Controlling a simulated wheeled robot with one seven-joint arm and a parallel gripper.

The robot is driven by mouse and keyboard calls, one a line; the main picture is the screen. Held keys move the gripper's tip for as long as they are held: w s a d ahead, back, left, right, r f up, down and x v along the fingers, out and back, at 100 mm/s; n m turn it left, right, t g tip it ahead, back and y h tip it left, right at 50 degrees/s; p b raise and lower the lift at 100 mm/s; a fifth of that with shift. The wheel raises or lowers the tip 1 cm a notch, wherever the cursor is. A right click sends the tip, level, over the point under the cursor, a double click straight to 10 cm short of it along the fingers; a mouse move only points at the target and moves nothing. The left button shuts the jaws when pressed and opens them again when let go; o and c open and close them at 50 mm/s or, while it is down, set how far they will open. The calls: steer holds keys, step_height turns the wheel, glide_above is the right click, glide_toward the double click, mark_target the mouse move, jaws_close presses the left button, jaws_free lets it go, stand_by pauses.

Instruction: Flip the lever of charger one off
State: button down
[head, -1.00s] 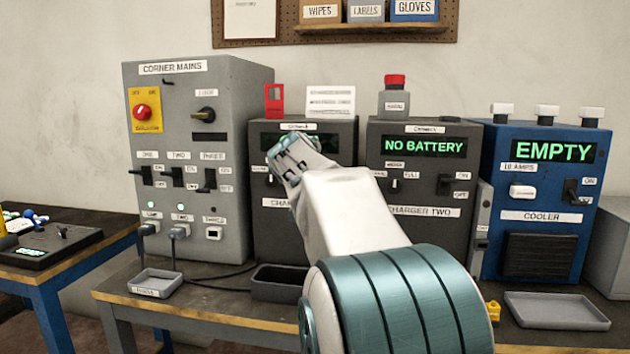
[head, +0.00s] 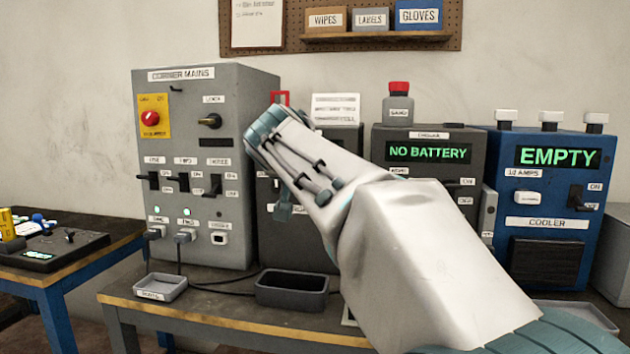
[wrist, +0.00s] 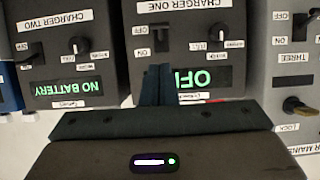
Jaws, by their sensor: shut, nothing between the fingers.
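Charger one (head: 300,245) is the dark grey box in the middle of the head view, largely hidden behind my arm. In the wrist view, upside down, its label, knob (wrist: 219,37) and lever (wrist: 160,40) show, with the lever between OFF and ON labels. Its green display (wrist: 196,78) is partly covered by my fingers. My gripper (wrist: 158,70) is shut and empty in front of the charger's face. The fingertips appear just beside the lever in that picture; I cannot tell whether they touch. The lever is hidden in the head view.
Charger two (head: 428,152) stands right of charger one and reads NO BATTERY. The grey corner mains box (head: 205,100) stands close on the left, with several switches. The blue cooler (head: 550,190) is further right. A dark tray (head: 292,290) sits below charger one.

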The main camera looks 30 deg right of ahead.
steer(key=shift+v, duration=1.15)
steer(key=shift+a+p, duration=0.15)
steer(key=shift+p, duration=0.2)
steer(key=s+a+f+n+g+y+p, duration=0.3)
steer(key=s+a+p, duration=0.4)
steer(key=s+p, duration=0.3)
steer(key=s+a+f+n+g+y+p, duration=0.4)
steer(key=s+a+f+p, duration=0.3)
steer(key=s+p, duration=0.4)
steer(key=f+y+p, duration=0.1)
steer(key=p, duration=0.2)
steer(key=shift+a+n+p, duration=0.3)
steer(key=shift+n+p, duration=0.05)
steer(key=shift+n, duration=0.05)
steer(key=shift+d, duration=0.1)
